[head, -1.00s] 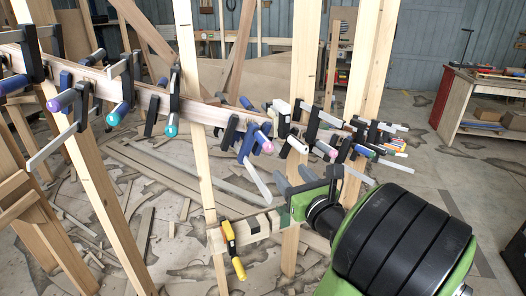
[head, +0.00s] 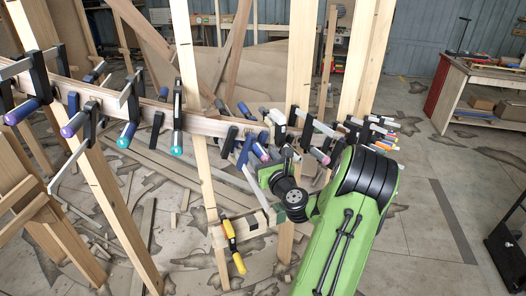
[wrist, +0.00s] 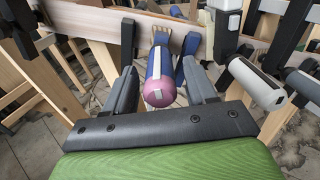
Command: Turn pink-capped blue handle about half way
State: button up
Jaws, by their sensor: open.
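The pink-capped blue handle (wrist: 160,88) points toward the camera in the wrist view, its round pink end facing me and its blue shaft running back to a wooden rail (wrist: 85,30). My gripper (wrist: 160,68) is open, with one dark finger to the left of the handle and one to the right. A gap shows on the left side; the right finger is closer to the shaft. In the head view the handle (head: 260,152) sits just above and left of my green wrist. The fingertips are hard to make out there.
A white-grey clamp handle (wrist: 258,85) stands close to the right of my right finger. Several other clamps line the curved rail (head: 205,124). A wooden upright (head: 195,130) and a yellow-handled clamp (head: 231,236) are to the left of my arm.

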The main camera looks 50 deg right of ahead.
jog(key=shift+w+d, duration=0.1)
jog(key=shift+w, duration=0.05)
grip_shut()
jog(key=shift+n, duration=0.4)
jog(key=n+b, duration=0.2)
jog(key=n, duration=0.1)
jog(key=shift+f+n, duration=0.1)
jog(key=shift+n, duration=0.2)
jog(key=n+b, duration=0.2)
jog(key=n, duration=0.2)
jog(key=shift+n+b, duration=0.3)
jog(key=n+b, duration=0.3)
jog(key=n, duration=0.1)
jog(key=shift+n, duration=0.3)
jog(key=shift+n+b, duration=1.9)
jog(key=shift+n, duration=0.2)
